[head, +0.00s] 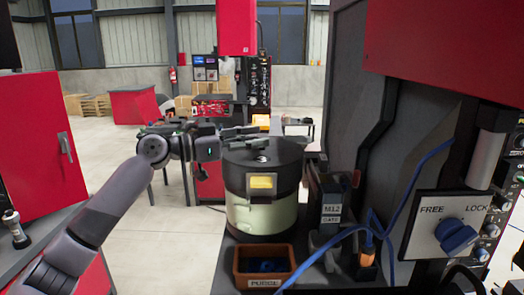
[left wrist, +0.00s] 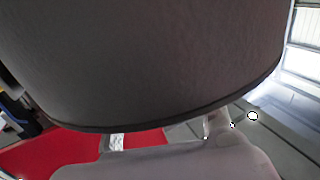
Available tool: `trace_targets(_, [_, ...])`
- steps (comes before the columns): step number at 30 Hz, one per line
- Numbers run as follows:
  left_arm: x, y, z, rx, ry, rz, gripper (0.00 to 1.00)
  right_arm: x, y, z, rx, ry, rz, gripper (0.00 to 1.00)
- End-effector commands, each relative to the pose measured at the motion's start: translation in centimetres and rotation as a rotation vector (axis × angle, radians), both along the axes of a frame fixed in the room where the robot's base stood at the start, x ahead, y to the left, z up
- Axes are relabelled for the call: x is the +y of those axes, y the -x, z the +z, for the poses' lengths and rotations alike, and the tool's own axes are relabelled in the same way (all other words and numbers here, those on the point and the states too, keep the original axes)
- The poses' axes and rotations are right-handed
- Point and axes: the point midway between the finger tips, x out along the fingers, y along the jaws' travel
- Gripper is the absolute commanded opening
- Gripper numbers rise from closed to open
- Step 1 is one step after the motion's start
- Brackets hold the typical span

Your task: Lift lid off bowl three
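A round feeder bowl (head: 262,214) with a pale green lower body stands right of centre in the head view. A dark lid (head: 285,156) sits on top of it, with a small light spot near its middle. A yellow label (head: 262,182) is on the dark upper band. My left gripper (head: 258,137) reaches in from the left at the lid's far side. Its two fingers look apart, with nothing visible between them. I cannot tell whether they touch the lid. A large dark curved surface (left wrist: 160,60) fills most of the left wrist view; I cannot tell what it is. My right gripper is not in view.
A brown bin (head: 264,281) labelled PURGE stands in front of the bowl. A dark block marked M12 GATE (head: 330,205) stands close at its right. Blue cables and a FREE/LOCK switch panel (head: 450,225) are farther right. Open floor lies to the left.

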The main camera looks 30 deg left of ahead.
Motion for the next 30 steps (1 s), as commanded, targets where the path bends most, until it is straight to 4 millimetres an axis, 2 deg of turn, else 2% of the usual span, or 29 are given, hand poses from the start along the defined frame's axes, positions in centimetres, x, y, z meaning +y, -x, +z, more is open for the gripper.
trace_targets(2, [0.00, 0.01, -0.01, 0.000, 0.000, 0.000, 0.33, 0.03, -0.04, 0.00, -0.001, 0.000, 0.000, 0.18])
trace_targets(17, [0.02, 0.02, -0.01, 0.001, -0.001, 0.000, 0.00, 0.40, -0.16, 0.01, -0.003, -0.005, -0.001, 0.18])
trace_targets(30, [0.04, 0.03, 0.22, -0.002, 0.001, 0.001, 0.00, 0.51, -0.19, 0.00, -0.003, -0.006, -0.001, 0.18])
